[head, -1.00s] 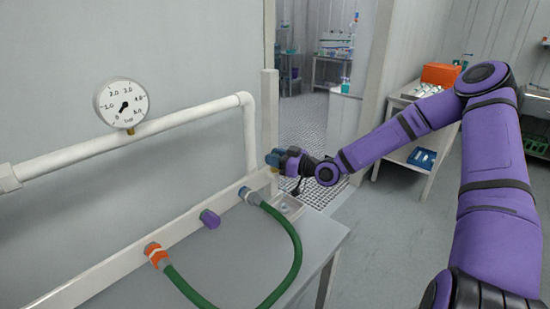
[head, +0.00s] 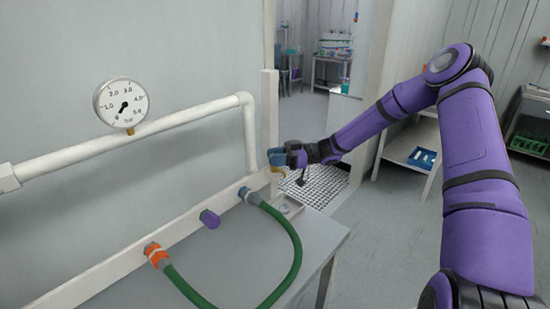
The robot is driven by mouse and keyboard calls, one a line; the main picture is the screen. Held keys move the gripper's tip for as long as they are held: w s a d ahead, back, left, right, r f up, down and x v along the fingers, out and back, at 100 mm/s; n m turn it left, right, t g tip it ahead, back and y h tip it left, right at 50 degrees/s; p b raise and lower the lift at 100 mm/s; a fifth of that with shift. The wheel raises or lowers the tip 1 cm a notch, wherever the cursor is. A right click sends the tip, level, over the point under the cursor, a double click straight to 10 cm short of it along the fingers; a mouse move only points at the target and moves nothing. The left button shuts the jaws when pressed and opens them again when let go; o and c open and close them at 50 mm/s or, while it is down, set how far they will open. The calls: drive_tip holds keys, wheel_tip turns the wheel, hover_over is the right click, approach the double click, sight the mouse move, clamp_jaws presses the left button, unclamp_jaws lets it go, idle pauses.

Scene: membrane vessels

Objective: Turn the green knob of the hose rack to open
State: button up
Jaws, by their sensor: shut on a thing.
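The hose rack is a long white rail (head: 108,264) along the wall with an orange coupling (head: 155,254), a purple fitting (head: 209,219) and a blue-grey coupling (head: 248,195). A green hose (head: 297,262) loops between the orange and blue-grey couplings. My gripper (head: 280,159) is at the rail's far right end, beside the white post. It is shut on a small blue piece (head: 276,154), with brass colour showing just below. I cannot make out a green knob; the gripper hides part of this spot.
A round gauge (head: 121,104) sits on the white pipe (head: 90,151) above the rail. A wall edge and doorway stand behind my gripper.

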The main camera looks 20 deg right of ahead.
drive_tip(key=shift+n+g, duration=1.1)
drive_tip(key=shift+g, duration=0.7)
drive_tip(key=shift+r+g, duration=0.1)
drive_tip(key=shift+g, duration=0.2)
drive_tip(key=o, duration=0.9)
drive_tip(key=shift+d, duration=0.1)
drive_tip(key=d, duration=0.7)
drive_tip(key=w+d, duration=0.1)
drive_tip(key=d, duration=0.2)
drive_tip(key=shift+d, duration=0.3)
